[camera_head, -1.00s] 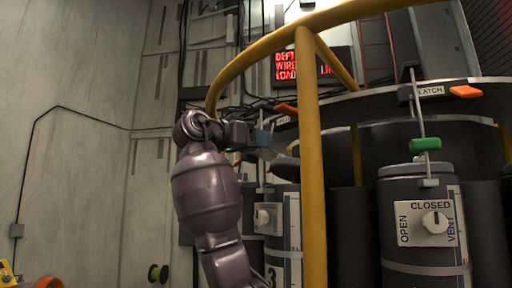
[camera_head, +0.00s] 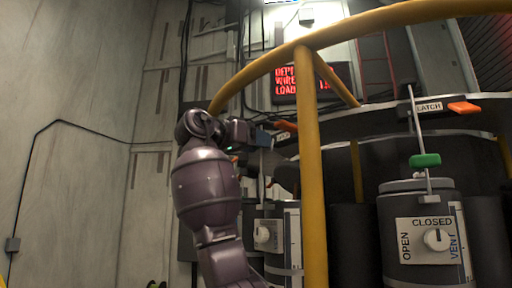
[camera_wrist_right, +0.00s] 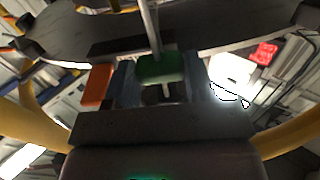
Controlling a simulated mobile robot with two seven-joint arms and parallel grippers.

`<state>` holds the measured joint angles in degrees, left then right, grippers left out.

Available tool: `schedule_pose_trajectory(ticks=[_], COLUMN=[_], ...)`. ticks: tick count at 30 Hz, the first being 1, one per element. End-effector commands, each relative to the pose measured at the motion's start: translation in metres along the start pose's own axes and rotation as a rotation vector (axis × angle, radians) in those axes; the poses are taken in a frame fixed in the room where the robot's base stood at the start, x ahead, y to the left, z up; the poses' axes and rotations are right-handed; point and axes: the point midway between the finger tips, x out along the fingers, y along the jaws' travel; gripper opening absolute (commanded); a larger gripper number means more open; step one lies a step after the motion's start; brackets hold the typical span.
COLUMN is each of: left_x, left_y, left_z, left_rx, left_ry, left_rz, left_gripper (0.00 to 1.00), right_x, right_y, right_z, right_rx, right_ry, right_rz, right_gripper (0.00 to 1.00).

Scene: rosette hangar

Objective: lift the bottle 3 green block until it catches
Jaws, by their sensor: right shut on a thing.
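My right gripper (camera_head: 264,138) is shut at the bottle's rod, just left of a latch plate, behind the yellow rail. In the right wrist view the green block (camera_wrist_right: 160,67) sits between its two blue-grey fingers (camera_wrist_right: 161,82), with the thin rod (camera_wrist_right: 152,25) rising above it. In the head view the block is hidden by the gripper. The bottle 3 cylinder (camera_head: 270,212) stands below, partly cut off, with a white dial plate (camera_head: 266,235). An orange latch handle (camera_head: 286,126) is close to the fingers; orange also shows beside them in the wrist view (camera_wrist_right: 97,87). My left gripper is not in view.
A yellow rail post (camera_head: 311,180) stands just right of my arm. To the right, another bottle (camera_head: 416,199) has its own green block (camera_head: 425,160) on a rod, below a latch plate (camera_head: 429,106) with an orange handle (camera_head: 464,107). A red-lettered sign (camera_head: 300,84) hangs behind.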

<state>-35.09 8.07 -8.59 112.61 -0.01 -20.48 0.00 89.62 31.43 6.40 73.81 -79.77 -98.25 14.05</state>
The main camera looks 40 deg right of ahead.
Motion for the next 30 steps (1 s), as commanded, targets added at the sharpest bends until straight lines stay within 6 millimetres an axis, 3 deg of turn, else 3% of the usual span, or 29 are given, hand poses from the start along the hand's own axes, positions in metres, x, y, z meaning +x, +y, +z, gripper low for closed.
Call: schedule_pose_trajectory(ticks=[4,5,9,19,30], left_x=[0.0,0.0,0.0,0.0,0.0], left_y=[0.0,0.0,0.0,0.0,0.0], left_z=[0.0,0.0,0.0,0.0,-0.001], left_rx=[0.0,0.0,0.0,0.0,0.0], left_ry=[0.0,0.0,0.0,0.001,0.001], left_rz=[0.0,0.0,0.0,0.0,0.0], left_gripper=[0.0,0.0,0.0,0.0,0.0], right_x=[0.0,0.0,0.0,-0.003,-0.026], right_y=[0.0,0.0,0.0,0.0,0.0], right_z=[0.001,0.001,0.001,0.001,0.001], right_rx=[0.001,0.001,0.0,0.0,0.0], right_ry=[0.002,0.001,0.001,0.0,-0.001], right_rz=[0.0,0.0,0.0,0.0,-0.001], right_gripper=[0.15,0.51,0.72,0.72,0.72])
